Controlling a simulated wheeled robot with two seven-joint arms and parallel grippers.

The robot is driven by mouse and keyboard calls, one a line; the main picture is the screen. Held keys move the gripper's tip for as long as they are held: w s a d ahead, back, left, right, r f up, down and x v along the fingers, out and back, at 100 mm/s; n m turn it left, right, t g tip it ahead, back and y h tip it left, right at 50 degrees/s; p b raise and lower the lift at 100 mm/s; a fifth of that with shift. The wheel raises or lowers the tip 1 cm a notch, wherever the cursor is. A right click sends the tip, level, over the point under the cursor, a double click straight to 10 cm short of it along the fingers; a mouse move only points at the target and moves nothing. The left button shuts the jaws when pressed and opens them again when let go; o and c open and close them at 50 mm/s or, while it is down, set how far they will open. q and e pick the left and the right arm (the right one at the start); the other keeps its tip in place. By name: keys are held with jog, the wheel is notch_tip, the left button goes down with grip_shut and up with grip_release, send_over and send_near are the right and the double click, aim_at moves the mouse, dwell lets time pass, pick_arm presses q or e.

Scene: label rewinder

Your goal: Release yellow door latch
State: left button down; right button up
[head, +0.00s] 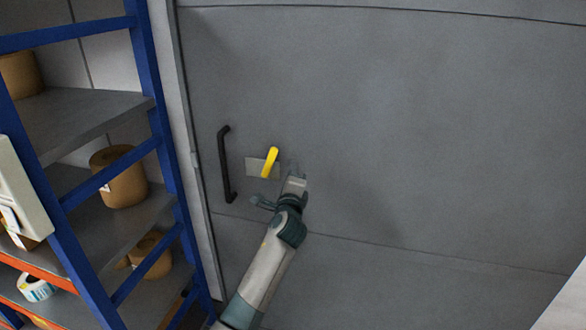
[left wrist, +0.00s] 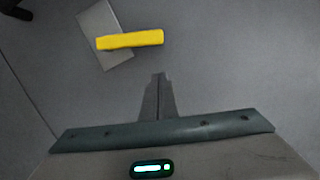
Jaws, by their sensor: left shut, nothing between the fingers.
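The yellow latch (head: 270,162) is a short bar on a light grey plate (head: 255,168) fixed to the grey door (head: 400,130). In the head view it leans slightly from vertical. In the left wrist view the latch (left wrist: 130,40) shows above the fingers, with its plate (left wrist: 118,57) behind it. My left gripper (head: 293,168) is just right of the latch, apart from it in the wrist view. Its fingers (left wrist: 155,78) are together and empty. My right gripper is not in view.
A black vertical handle (head: 225,165) is on the door, left of the latch. A blue-framed shelf rack (head: 150,100) with brown rolls (head: 120,176) stands at the left. The door surface to the right is clear.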

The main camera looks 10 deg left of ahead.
pick_arm(q)
jog(key=b+v, duration=0.2)
jog(key=v, duration=0.6)
jog(key=shift+s, duration=0.2)
jog(key=shift+f, duration=0.1)
